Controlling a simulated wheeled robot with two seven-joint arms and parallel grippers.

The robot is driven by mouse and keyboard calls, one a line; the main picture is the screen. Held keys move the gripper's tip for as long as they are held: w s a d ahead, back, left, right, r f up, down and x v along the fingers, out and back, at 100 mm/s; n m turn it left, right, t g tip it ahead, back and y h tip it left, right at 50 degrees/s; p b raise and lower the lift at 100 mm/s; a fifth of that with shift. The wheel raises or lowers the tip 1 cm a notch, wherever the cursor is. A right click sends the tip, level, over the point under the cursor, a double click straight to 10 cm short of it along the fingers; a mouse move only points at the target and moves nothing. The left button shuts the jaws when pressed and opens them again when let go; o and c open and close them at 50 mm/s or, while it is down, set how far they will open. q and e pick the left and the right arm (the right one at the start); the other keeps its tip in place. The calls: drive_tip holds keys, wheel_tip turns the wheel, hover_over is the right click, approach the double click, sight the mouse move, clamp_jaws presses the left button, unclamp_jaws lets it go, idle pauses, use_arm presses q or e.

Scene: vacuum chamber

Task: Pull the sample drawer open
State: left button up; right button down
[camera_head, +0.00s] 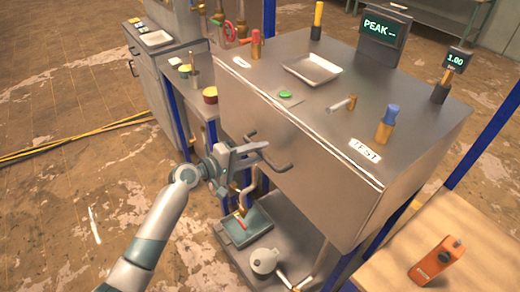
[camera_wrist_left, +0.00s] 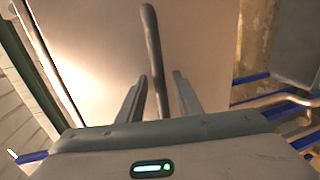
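The sample drawer's grey metal front (camera_head: 310,180) is under the bench top and looks flush with it. Its dark bar handle (camera_head: 279,163) stands out from the left part of the front. My left gripper (camera_head: 262,152) is at the handle, with its fingers pointing toward the front. In the left wrist view the handle (camera_wrist_left: 152,45) runs between the two fingers of the left gripper (camera_wrist_left: 158,88). The fingers are apart, with a gap visible on each side of the bar. My right gripper is in neither view.
The bench top holds a metal tray (camera_head: 312,70), a green button (camera_head: 285,95), a blue-capped bottle (camera_head: 387,124) and a PEAK display (camera_head: 384,38). Below are a lower shelf with a teal tray (camera_head: 245,227) and a white pot (camera_head: 264,261). Open floor (camera_head: 80,210) lies at left.

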use_arm(q)
drive_tip(key=shift+w+d+f, duration=0.15)
drive_tip(key=shift+w+d, duration=0.15)
drive_tip(key=shift+d, duration=0.05)
clamp_jaws()
